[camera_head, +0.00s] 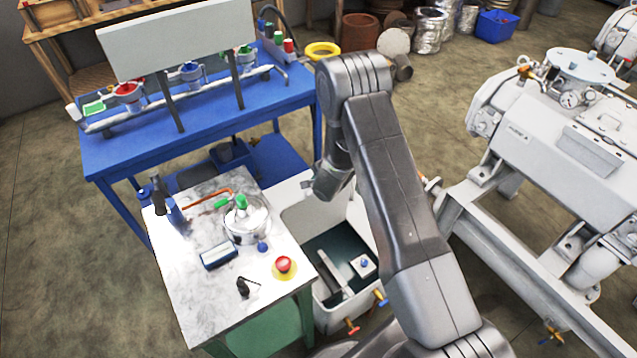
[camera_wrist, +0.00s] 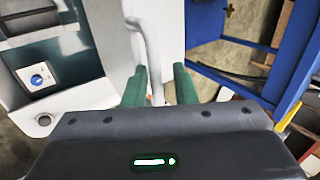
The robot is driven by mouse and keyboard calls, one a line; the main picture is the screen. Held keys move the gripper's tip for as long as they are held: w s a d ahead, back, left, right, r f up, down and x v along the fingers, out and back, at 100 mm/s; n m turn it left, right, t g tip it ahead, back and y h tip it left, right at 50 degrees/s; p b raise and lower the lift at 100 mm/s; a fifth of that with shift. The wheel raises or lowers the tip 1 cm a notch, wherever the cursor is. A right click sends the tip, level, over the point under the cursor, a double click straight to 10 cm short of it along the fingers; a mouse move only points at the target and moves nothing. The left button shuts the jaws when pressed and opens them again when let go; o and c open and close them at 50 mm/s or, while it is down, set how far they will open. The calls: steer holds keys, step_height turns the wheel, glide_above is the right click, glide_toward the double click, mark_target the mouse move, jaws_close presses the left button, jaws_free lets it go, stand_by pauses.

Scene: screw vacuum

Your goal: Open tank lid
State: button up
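The white tank (camera_head: 331,316) stands to the right of the small work table. Its top is open, and a dark interior with a small white box (camera_head: 363,265) shows inside; the box with its blue round spot also shows in the wrist view (camera_wrist: 37,78). The white lid (camera_head: 298,212) stands raised at the tank's back edge. In the wrist view, a curved pale handle (camera_wrist: 150,45) runs down close to the left green finger. My gripper (camera_wrist: 160,78) has its two fingers apart beside the handle. In the head view my arm hides the fingertips.
A blue bench (camera_head: 130,160) with valves stands behind. A large white machine (camera_head: 560,140) stands at the right. Bare floor lies between.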

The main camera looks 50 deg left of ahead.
steer(key=shift+d+f, duration=0.1)
steer(key=shift+f, duration=0.05)
steer(key=v, duration=1.4)
steer(key=x, duration=1.4)
steer(key=shift+d, duration=0.1)
